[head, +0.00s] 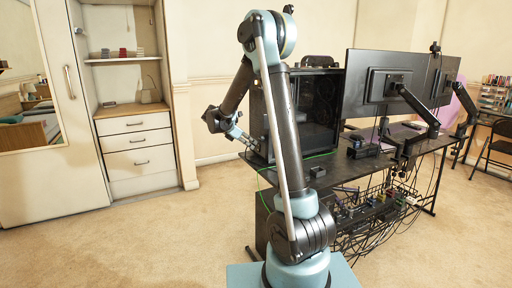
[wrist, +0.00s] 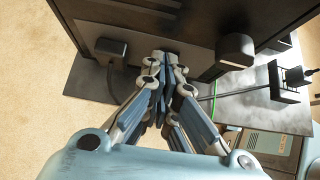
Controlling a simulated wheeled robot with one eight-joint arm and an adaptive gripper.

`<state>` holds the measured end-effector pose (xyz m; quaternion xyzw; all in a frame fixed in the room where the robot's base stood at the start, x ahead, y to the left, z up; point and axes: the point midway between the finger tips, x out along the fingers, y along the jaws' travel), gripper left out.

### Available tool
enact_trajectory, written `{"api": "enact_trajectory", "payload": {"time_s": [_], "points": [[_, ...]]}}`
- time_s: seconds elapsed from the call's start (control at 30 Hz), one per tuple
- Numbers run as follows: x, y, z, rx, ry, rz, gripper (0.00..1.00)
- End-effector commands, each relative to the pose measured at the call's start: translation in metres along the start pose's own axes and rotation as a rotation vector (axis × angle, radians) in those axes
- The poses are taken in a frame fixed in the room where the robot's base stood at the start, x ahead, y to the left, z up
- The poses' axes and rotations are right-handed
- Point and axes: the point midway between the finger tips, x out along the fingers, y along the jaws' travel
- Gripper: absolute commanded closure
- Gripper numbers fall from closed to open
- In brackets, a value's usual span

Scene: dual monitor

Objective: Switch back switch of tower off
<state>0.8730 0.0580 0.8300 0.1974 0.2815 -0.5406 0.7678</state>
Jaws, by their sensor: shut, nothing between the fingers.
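The black computer tower (head: 327,110) stands upright on the left part of the dark desk. A black plug (wrist: 110,48) with a cable sits left of the fingertips. The switch cannot be made out; the fingers may cover it.
A black block-shaped part (wrist: 235,50) sticks out right of the fingers. A green cable (wrist: 210,97) crosses the desk top (wrist: 88,82). Two monitors (head: 385,85) on arms stand right of the tower. Many cables hang under the desk (head: 400,150). Carpet left of it is clear.

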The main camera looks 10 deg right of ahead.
Motion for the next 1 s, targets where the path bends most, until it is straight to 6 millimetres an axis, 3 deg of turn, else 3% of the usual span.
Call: {"api": "enact_trajectory", "payload": {"time_s": [0.27,0.47,0.6,1.0], "points": [[0.0,0.0,0.0,0.0,0.0,0.0,1.0],[-0.012,0.002,-0.008,0.0,0.0,-0.001,1.0],[-0.029,0.006,-0.019,0.002,0.001,-0.005,1.0],[-0.1,0.005,0.001,0.006,0.001,-0.009,1.0]]}}
